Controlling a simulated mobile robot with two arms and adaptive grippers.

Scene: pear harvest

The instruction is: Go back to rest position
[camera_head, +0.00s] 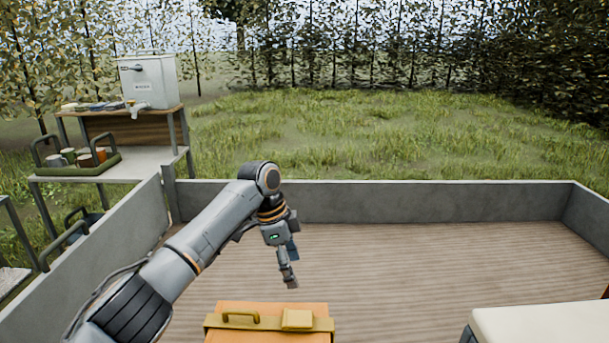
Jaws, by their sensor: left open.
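My left arm comes in from the lower left and bends downward at its wrist. My left gripper (290,280) points down over the wooden floor, a little above and behind the orange case in the picture. It is open, and I see nothing between its fingers. My right gripper is not in view.
An orange case (270,337) with a yellow handle is at the bottom centre. A white-topped surface (545,322) stands at lower right. Low grey walls (400,200) enclose the clear floor (450,255). At left, a shelf stand (130,162) holds a white dispenser (150,82) and a green tray (82,169) with cups.

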